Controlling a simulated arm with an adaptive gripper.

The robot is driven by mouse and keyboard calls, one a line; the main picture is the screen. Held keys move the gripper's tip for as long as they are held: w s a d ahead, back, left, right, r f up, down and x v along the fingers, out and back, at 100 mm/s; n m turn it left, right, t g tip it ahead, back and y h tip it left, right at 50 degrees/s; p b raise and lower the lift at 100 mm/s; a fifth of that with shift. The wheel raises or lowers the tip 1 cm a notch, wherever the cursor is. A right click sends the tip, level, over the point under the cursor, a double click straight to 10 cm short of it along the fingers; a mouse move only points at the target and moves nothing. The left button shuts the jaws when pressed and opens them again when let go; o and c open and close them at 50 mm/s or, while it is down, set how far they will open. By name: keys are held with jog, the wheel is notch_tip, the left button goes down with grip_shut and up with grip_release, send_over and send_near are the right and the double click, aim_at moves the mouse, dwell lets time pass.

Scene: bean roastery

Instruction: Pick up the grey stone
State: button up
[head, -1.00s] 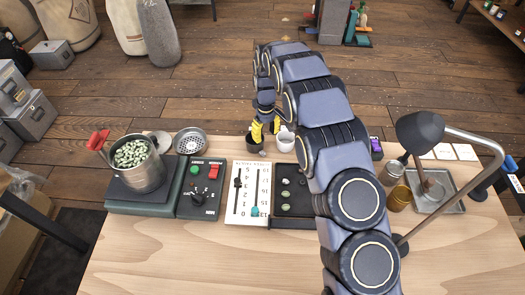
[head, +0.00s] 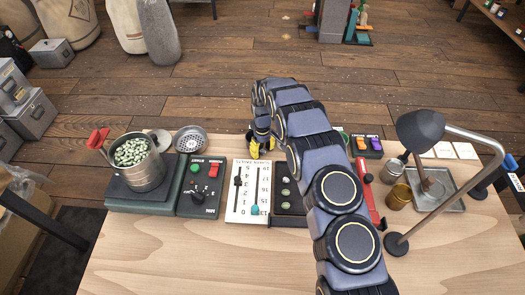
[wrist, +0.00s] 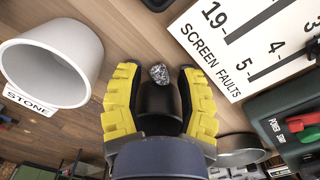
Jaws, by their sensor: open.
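The grey stone (wrist: 159,74) is a small speckled lump in the wrist view, near the tips of my gripper (wrist: 158,84). It shows at the end of a dark rounded object (wrist: 160,103) between the fingers; I cannot tell if it rests in or on that. My gripper's yellow-padded fingers are apart, one on each side, with gaps to the stone. In the head view my gripper (head: 261,146) is low at the table's back edge, behind the white scale card. The stone is hidden there.
A white cup labelled STONE (wrist: 48,68) is close left of the fingers in the wrist view. The Screen Faults card (head: 248,193) and switch box (head: 201,190) are nearby. A pot of beans (head: 137,160) stands left. The front table is clear.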

aim_at(263, 151)
jog(key=shift+c, duration=0.3)
jog(key=c, duration=0.5)
jog(key=shift+r, duration=0.1)
jog(key=shift+s+d+r, duration=0.15)
jog(key=shift+r, duration=0.2)
notch_tip(263, 151, up, 6)
jog(key=shift+r, duration=0.1)
jog(key=shift+c, duration=0.2)
jog(key=s+d, duration=0.4)
jog(key=s, duration=0.1)
jog(key=s+d, duration=0.4)
jog(key=s, duration=0.1)
jog(key=s+d, duration=0.4)
jog(key=s, duration=0.1)
jog(key=shift+s+d, duration=0.1)
jog(key=shift+d, duration=0.1)
